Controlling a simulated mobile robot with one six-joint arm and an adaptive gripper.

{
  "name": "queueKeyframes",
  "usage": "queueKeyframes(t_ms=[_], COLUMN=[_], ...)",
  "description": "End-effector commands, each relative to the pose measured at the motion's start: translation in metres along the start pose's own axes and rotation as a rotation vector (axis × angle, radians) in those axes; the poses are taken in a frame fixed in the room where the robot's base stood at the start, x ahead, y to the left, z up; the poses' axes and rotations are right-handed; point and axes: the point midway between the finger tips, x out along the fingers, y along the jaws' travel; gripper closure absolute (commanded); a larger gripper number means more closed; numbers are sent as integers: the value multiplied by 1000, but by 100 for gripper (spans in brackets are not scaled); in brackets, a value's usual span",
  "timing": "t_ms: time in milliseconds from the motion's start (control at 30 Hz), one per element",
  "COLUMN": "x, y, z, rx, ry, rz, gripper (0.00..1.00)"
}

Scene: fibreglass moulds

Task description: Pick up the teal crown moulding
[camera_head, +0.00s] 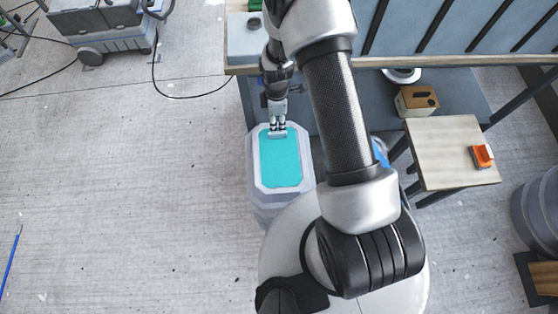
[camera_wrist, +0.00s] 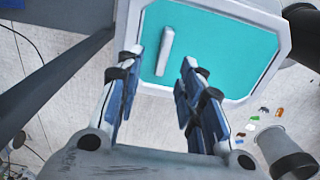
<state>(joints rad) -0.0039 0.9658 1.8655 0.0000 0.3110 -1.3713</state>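A short pale grey-teal bar (camera_wrist: 165,51), which may be the crown moulding, lies on a flat teal surface (camera_wrist: 205,45) inside a pale rim. In the head view the teal surface (camera_head: 281,165) tops a light grey container with cut corners, and the bar (camera_head: 278,135) lies at its far end. My gripper (camera_wrist: 162,58) is open, with its fingers apart on either side of the bar as seen from the wrist. In the head view my gripper (camera_head: 277,126) is just above the far end of the teal surface. I cannot tell whether the fingers touch anything.
A workbench (camera_head: 400,62) stands behind and right of the container. A small wooden table (camera_head: 445,150) at right holds an orange object (camera_head: 482,156). A brown box (camera_head: 416,101) is behind it. A grey machine (camera_head: 103,27) stands at upper left. The floor at left is mostly clear.

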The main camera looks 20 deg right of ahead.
Motion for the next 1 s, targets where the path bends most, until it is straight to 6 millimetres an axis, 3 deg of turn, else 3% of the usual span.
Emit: queueKeyframes(t_ms=[100, 367, 667, 900, 1000], x=[18, 31, 74, 76, 75], y=[0, -1, -7, -6, -6], z=[0, 0, 2, 2, 2], rx=[0, 1, 1, 1, 1], ry=[0, 0, 0, 0, 0], rz=[0, 0, -1, 1, 1], gripper=[65, 65, 65, 65, 70])
